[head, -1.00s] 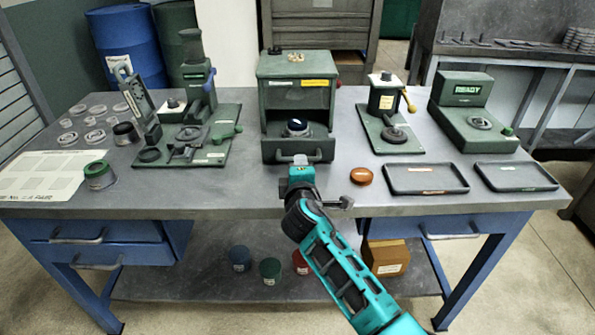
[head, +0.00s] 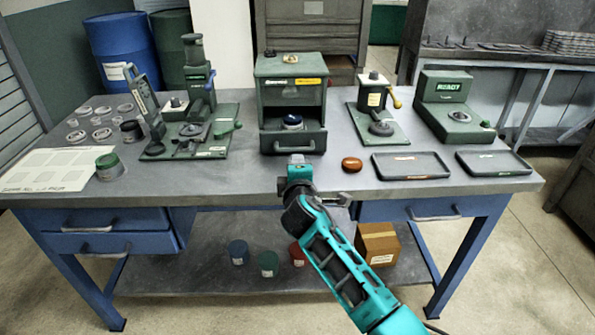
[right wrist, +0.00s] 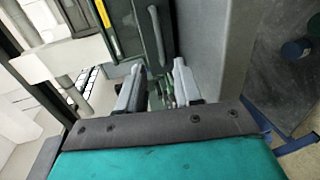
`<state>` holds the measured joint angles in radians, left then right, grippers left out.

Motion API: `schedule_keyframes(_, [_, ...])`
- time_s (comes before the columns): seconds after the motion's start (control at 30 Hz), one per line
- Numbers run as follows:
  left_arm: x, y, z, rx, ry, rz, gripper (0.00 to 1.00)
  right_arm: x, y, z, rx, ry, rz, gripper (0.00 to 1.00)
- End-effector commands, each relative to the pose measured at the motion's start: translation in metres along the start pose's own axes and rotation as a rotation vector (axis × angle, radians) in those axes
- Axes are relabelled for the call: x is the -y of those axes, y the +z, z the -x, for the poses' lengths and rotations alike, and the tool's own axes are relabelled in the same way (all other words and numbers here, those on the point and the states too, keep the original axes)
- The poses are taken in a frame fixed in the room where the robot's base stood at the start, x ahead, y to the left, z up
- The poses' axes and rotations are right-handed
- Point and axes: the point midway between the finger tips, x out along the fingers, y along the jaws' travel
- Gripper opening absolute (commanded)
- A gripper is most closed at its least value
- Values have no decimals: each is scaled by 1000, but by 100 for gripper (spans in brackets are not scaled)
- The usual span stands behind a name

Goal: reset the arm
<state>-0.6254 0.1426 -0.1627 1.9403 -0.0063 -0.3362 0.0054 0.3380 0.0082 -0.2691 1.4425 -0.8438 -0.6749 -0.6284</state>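My right gripper (head: 298,162) is at the front edge of the table, just in front of the green machine's drawer (head: 293,142). Its arm comes in from the lower right. In the right wrist view the gripper's two grey fingers (right wrist: 158,68) stand apart with nothing between them, and the drawer handle (right wrist: 156,32) lies beyond the tips. The drawer is pulled out from the green machine (head: 290,88) and holds a dark round piece with a blue-and-white top (head: 292,122). My left gripper is not in view.
An orange-brown round piece (head: 352,164) and two dark trays (head: 411,176) lie right of the gripper. A green-topped jar (head: 109,166), a white sheet (head: 48,171) and several clear rings stand left. Blue drawers (head: 108,218) hang under the table.

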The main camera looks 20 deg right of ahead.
Motion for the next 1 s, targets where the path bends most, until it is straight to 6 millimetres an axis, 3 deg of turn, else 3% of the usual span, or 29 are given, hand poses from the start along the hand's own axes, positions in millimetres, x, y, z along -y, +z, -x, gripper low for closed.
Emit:
schedule_keyframes(0.37, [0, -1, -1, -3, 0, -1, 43, 0, 0, 0, 0, 0, 0, 35])
schedule_keyframes(0.47, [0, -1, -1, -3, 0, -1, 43, 8, 1, 3, -6, -13, -17, 35])
schedule_keyframes(0.57, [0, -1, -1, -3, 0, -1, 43, 36, 5, 15, -31, -60, -91, 35])
schedule_keyframes(0.67, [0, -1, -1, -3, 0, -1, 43, 83, 12, 40, -71, -145, -236, 35])
schedule_keyframes(0.8, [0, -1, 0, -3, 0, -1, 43, 149, 25, 94, -113, -289, -511, 35])
schedule_keyframes(1.0, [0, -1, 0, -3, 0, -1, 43, 212, 46, 180, -110, -474, -912, 35])
